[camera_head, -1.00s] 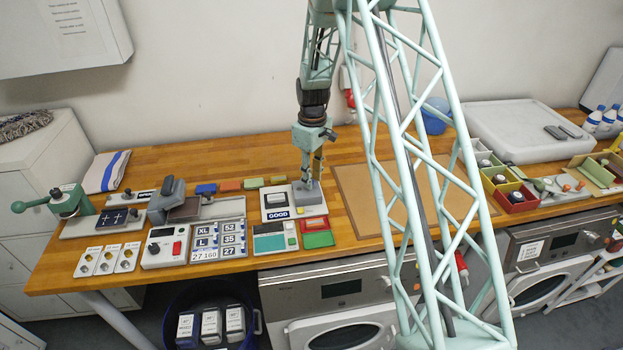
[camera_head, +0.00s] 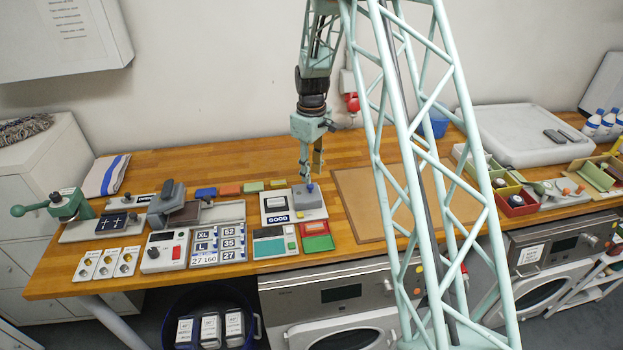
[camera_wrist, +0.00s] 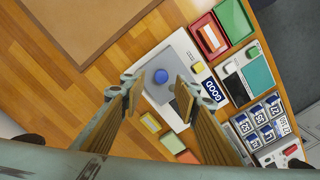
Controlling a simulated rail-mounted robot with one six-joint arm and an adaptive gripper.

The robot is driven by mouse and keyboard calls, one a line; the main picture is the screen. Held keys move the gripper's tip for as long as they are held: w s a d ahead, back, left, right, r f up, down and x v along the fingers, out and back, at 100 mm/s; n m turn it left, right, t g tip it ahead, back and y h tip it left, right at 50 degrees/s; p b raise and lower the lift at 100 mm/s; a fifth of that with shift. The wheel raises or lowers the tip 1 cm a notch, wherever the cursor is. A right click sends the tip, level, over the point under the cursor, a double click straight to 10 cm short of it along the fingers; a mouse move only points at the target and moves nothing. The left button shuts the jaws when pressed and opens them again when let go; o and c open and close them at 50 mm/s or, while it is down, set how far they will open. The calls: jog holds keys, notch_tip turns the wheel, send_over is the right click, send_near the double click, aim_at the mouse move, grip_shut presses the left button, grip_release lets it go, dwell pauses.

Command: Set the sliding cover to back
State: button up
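The sliding cover is a grey block (camera_head: 308,199) with a blue knob (camera_head: 309,187), on a white panel (camera_head: 273,192) marked GOOD. It sits on the panel's right side in the head view, with a dark window (camera_head: 275,202) uncovered to its left. In the wrist view the blue knob (camera_wrist: 161,76) shows between the fingers, and the dark window lies beside the cover. My gripper (camera_head: 312,175) is open and empty just above the knob, pointing down. Its two fingers are spread apart in the wrist view (camera_wrist: 157,88), clear of the knob.
Small coloured blocks (camera_head: 229,190) lie behind and left of the panel. Red and green trays (camera_head: 318,242) and a size-label board (camera_head: 206,246) stand close in front. A brown board (camera_head: 375,205) lies flat to the right. Bare wood is free behind the panel.

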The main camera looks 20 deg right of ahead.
notch_tip(320, 180, up, 7)
dwell(0.4)
dwell(0.6)
jog(key=s+a+r+m+t+b, duration=0.15)
jog(key=s+a+r+b, duration=0.35)
jog(key=s+r, duration=0.6)
jog(key=s+a+r+m+t+b, duration=0.1)
jog(key=s+a+r+m+b, duration=0.1)
jog(key=s+a+r, duration=0.65)
jog(key=s+a+f+m+b, duration=0.1)
jog(key=s+b, duration=0.2)
jog(key=s, duration=1.3)
jog(key=s+a+f+m+t+b, duration=0.1)
jog(key=s+a+b, duration=0.1)
jog(key=s, duration=1.4)
jog(key=shift+s+m+b, duration=0.15)
jog(key=shift+m+b, duration=0.2)
jog(key=shift+b, duration=0.3)
